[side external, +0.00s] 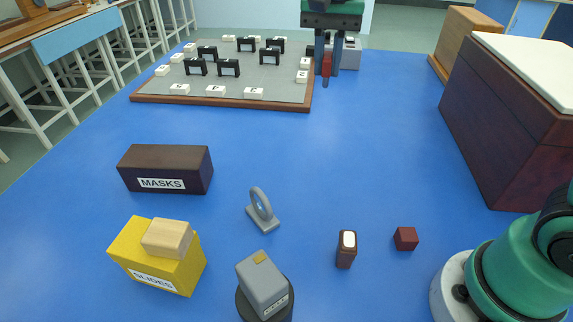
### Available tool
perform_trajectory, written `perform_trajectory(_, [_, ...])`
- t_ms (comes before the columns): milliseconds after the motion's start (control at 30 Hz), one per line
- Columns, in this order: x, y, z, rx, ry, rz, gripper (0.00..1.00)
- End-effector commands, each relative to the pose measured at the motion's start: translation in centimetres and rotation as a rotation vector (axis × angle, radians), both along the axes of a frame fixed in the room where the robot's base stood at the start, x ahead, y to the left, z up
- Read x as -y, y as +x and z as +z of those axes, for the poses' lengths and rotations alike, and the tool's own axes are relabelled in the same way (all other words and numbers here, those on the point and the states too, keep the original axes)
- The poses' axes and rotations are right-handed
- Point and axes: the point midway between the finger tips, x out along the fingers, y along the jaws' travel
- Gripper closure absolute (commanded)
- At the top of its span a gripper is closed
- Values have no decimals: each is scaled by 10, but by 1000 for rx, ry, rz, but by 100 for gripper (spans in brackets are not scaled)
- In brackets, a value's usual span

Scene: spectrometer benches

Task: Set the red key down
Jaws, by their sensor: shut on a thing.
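The red key (327,65) shows as a small red upright piece between the fingers of my gripper (327,70), at the far end of the blue table. My gripper points down and is shut on the key. The fingers hide part of it. I cannot tell whether its lower end touches the table. The gripper is just right of the grey board (225,93) with its wooden rim, black frames and white lettered tiles.
A grey box (351,54) stands behind my gripper. A large dark wooden box (500,130) is at right. Nearer are a MASKS box (165,165), yellow SLIDES box (150,255), ring stand (262,212), brown block (346,255) and dark red cube (405,238). The table's middle is clear.

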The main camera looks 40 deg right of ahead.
Motion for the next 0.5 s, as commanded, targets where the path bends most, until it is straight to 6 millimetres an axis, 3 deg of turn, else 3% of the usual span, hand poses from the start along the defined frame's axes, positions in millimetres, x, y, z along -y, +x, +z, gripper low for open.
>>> perform_trajectory(167, [-9,2,-19,0,0,45,100])
perform_trajectory(500, [-8,1,-100,0,0,40,100])
